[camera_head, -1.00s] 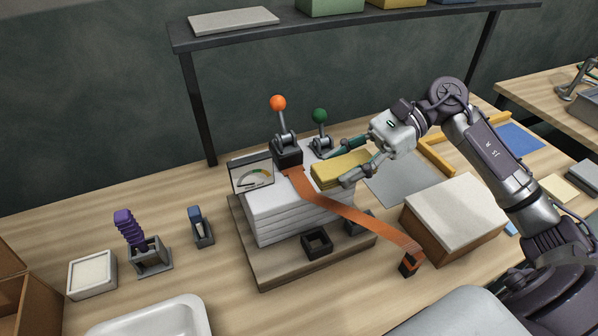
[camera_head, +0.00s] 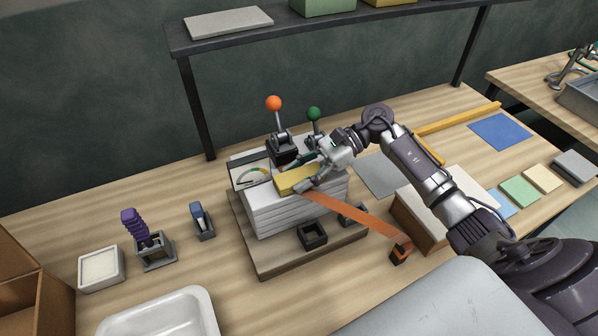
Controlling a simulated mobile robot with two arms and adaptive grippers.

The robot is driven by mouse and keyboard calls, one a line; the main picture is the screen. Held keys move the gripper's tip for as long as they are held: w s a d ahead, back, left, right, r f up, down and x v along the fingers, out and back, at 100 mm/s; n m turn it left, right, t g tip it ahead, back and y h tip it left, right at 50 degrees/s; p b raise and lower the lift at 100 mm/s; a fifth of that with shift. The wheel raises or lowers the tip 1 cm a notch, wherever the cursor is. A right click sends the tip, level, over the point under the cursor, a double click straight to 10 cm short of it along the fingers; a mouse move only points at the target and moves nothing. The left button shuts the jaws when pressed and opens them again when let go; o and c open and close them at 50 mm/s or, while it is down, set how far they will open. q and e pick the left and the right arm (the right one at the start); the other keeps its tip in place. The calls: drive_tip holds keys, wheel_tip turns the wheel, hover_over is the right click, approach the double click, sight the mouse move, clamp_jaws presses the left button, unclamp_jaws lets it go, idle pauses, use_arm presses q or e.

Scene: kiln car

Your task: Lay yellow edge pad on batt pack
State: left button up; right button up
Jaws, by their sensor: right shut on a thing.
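The batt pack (camera_head: 275,221), a stack of white layers, sits on a wooden board (camera_head: 292,262) at the middle of the table. The yellow edge pad (camera_head: 292,181) is at the top of the pack, near its front and right of the dial gauge. My right gripper (camera_head: 309,174) is shut on the pad from the right. I cannot tell whether the pad touches the pack. An orange strap (camera_head: 358,217) runs from beside the pad down to a dark buckle end (camera_head: 400,252) at the right. My left gripper is not in view.
Levers with an orange knob (camera_head: 274,103) and a green knob (camera_head: 313,113) stand behind the pad. The dial gauge (camera_head: 250,174) is close at its left. A white-topped box (camera_head: 418,223) stands at the right, partly behind my arm. A shelf (camera_head: 300,27) spans the back.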

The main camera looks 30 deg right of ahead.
drive_tip(key=shift+f+b, duration=0.15)
drive_tip(key=shift+b, duration=0.15)
drive_tip(key=o, duration=0.9)
drive_tip(key=shift+o, duration=0.2)
drive_tip(key=shift+r+p, duration=0.35)
drive_tip(key=shift+p, duration=0.1)
drive_tip(key=b+v, duration=0.1)
drive_tip(key=v, duration=0.2)
drive_tip(key=b+v, duration=0.2)
drive_tip(key=v, duration=0.2)
drive_tip(key=b+v, duration=0.1)
drive_tip(key=v, duration=0.2)
drive_tip(key=shift+d+f+b, duration=0.2)
drive_tip(key=shift+d+b, duration=0.1)
drive_tip(key=shift+d, duration=0.1)
drive_tip(key=shift+d+r, duration=0.4)
drive_tip(key=shift+d, duration=0.2)
